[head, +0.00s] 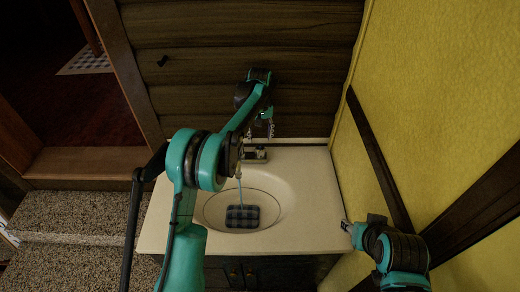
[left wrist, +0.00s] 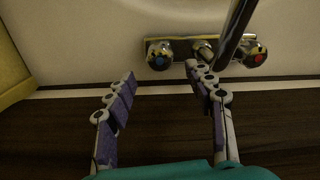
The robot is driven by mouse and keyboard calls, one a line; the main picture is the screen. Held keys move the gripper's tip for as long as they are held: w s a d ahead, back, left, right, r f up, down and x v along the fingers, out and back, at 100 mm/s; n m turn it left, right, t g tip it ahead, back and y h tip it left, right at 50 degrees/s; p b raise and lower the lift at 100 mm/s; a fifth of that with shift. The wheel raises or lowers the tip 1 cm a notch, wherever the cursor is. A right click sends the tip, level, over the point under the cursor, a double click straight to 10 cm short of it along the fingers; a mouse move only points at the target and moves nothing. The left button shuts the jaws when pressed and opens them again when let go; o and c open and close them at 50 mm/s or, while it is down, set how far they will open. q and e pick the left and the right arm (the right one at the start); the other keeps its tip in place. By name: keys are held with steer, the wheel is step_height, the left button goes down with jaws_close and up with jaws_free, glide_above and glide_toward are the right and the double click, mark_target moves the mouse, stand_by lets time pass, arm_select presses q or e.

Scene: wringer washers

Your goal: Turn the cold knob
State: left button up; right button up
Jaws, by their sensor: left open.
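The cold knob (left wrist: 158,55), a chrome knob with a blue mark, sits at the left end of the faucet bar in the left wrist view. The red-marked knob (left wrist: 254,54) is at the right end. My left gripper (left wrist: 163,78) is open and empty, with its fingers spread just short of the faucet and the cold knob lying beyond the gap. In the head view my left gripper (head: 262,128) hangs above the faucet (head: 255,155); the knobs are too small to tell apart there. My right gripper (head: 346,226) is at the counter's right edge, its jaws unclear.
A cream counter (head: 310,185) holds an oval basin with a dark checked item (head: 242,216) in it. A thin bluish streak, perhaps water, runs down from the faucet. A wood-plank wall (head: 310,60) stands behind, a yellow wall (head: 430,100) on the right.

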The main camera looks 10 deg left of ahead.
mark_target(260, 147)
arm_select(q)
step_height(260, 147, down, 8)
steer(key=shift+r+b, duration=0.1)
steer(key=shift+b, duration=1.15)
steer(key=c, duration=1.2)
